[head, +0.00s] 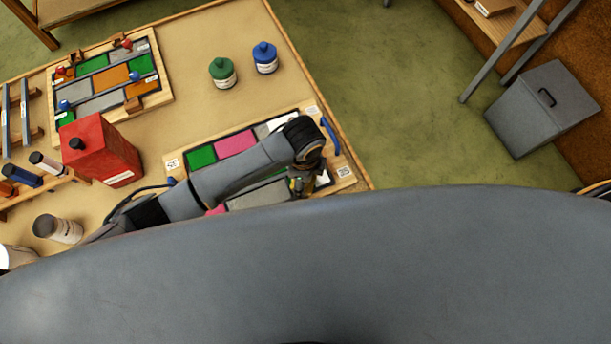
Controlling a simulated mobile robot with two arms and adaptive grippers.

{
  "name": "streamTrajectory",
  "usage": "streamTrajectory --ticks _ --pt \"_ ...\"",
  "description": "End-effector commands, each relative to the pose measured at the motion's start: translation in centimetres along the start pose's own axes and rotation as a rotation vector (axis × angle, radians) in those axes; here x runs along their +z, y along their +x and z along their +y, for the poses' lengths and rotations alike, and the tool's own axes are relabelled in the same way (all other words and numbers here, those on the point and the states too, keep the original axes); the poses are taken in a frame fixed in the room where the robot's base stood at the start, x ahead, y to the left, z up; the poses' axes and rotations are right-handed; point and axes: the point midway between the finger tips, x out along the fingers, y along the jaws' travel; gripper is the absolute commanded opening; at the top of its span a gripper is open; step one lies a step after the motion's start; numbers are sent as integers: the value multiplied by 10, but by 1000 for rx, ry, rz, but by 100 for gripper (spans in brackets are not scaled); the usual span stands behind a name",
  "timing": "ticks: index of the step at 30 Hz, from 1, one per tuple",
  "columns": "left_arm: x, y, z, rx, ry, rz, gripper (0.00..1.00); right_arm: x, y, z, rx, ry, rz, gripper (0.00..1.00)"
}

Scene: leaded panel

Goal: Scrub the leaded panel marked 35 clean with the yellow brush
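A leaded panel with green, pink, white and grey panes lies on a wooden board (347,180) at the table's right edge. A small label (172,163) at its left end is too small to read surely. My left arm reaches across this panel from the left. My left gripper (298,187) points down over the panel's right part, partly hidden by its own wrist and my grey body. A small yellowish bit shows at the gripper; I cannot tell whether it is the yellow brush. The panel's lower part is hidden. My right gripper is out of view.
Another leaded panel (103,79) lies at the upper left. A red canister (102,150), a green bottle (222,72) and a blue bottle (265,57) stand on the table (190,40). A grey bin (543,108) stands on the floor at right.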

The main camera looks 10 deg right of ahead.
Motion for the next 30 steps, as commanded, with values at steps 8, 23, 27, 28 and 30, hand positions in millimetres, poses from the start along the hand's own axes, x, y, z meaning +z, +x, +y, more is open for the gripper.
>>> streamTrajectory --ticks 8,23,27,28,30 --pt "14 0 -15 0 -2 -3 34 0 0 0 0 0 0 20" --pt "20 1 -22 0 -1 -3 34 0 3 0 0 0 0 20" --pt "27 2 -31 0 -2 -3 34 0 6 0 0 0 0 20" --pt "28 2 -33 0 -2 -3 34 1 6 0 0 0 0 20" --pt "31 1 -36 0 -1 -3 34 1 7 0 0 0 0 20"
